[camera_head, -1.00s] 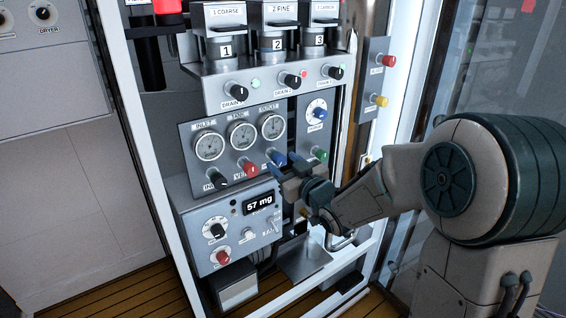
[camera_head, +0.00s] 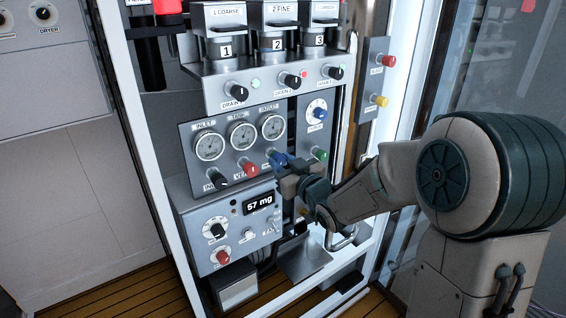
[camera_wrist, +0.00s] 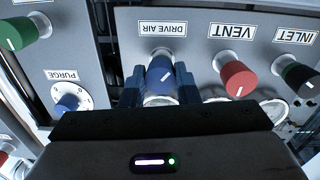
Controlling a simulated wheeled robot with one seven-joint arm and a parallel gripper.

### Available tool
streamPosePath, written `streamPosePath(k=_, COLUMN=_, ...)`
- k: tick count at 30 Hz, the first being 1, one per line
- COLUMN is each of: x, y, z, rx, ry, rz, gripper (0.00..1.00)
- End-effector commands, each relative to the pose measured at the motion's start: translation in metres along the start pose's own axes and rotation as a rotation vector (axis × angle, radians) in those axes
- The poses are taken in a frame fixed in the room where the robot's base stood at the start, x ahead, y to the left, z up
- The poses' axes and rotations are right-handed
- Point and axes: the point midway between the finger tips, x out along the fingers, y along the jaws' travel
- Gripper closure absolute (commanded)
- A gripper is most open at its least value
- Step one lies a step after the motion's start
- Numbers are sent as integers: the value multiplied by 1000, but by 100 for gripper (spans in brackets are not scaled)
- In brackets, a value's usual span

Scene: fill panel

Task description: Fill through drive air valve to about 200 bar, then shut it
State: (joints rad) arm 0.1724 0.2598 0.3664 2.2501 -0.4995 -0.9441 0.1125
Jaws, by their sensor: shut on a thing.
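The drive air valve is a blue knob (camera_wrist: 160,73) below the DRIVE AIR label in the wrist view, which shows the panel upside down. My gripper (camera_wrist: 160,84) is shut on it, one finger on each side. In the head view my gripper (camera_head: 284,167) is at the panel and hides much of the blue knob. Three round gauges sit above the knobs: inlet (camera_head: 208,146), tank (camera_head: 241,136) and outlet (camera_head: 272,127). Their needles are too small to read.
A red vent knob (camera_wrist: 237,79) and a black inlet knob (camera_wrist: 299,79) stand beside the blue knob. A green knob (camera_wrist: 24,31) and a blue purge knob (camera_wrist: 70,97) are on the other side. A display (camera_head: 258,203) reads 57 mg.

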Motion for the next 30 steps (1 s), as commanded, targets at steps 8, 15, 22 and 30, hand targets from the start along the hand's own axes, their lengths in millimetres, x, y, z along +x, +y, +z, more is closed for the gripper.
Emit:
streamPosePath(k=8, x=0, y=0, z=-1, rx=185, ry=-10, rz=-1, gripper=95)
streamPosePath(k=15, x=0, y=1, z=-2, rx=405, ry=-21, rz=-1, gripper=95)
streamPosePath(k=22, x=0, y=1, z=-2, rx=596, ry=-30, rz=-2, gripper=95)
streamPosePath(k=30, x=0, y=0, z=-2, rx=755, ry=-37, rz=-4, gripper=95)
